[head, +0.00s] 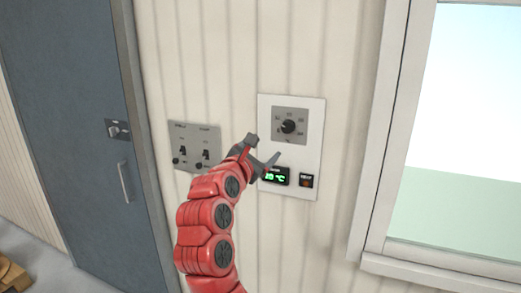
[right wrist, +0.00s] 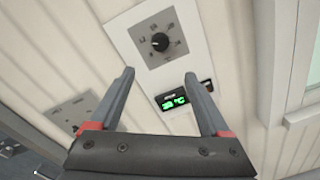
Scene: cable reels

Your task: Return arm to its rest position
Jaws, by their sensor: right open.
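My right gripper (head: 263,149) is open and empty at the end of my red arm, in front of a white control panel (head: 313,151) on the wall. In the right wrist view its two fingers (right wrist: 160,95) are spread apart with nothing between them. The panel has a black dial (head: 288,127) on a grey plate and a green lit temperature display (head: 275,177), partly hidden by the gripper in the head view. The dial (right wrist: 160,41) is beyond the fingertips in the right wrist view, apart from them. My left gripper is not in view.
A grey switch plate (head: 195,146) with two switches is on the wall left of the panel. A blue-grey door (head: 65,110) with a handle is at the left. A window frame (head: 378,130) is at the right. A wooden object (head: 12,275) is on the floor at lower left.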

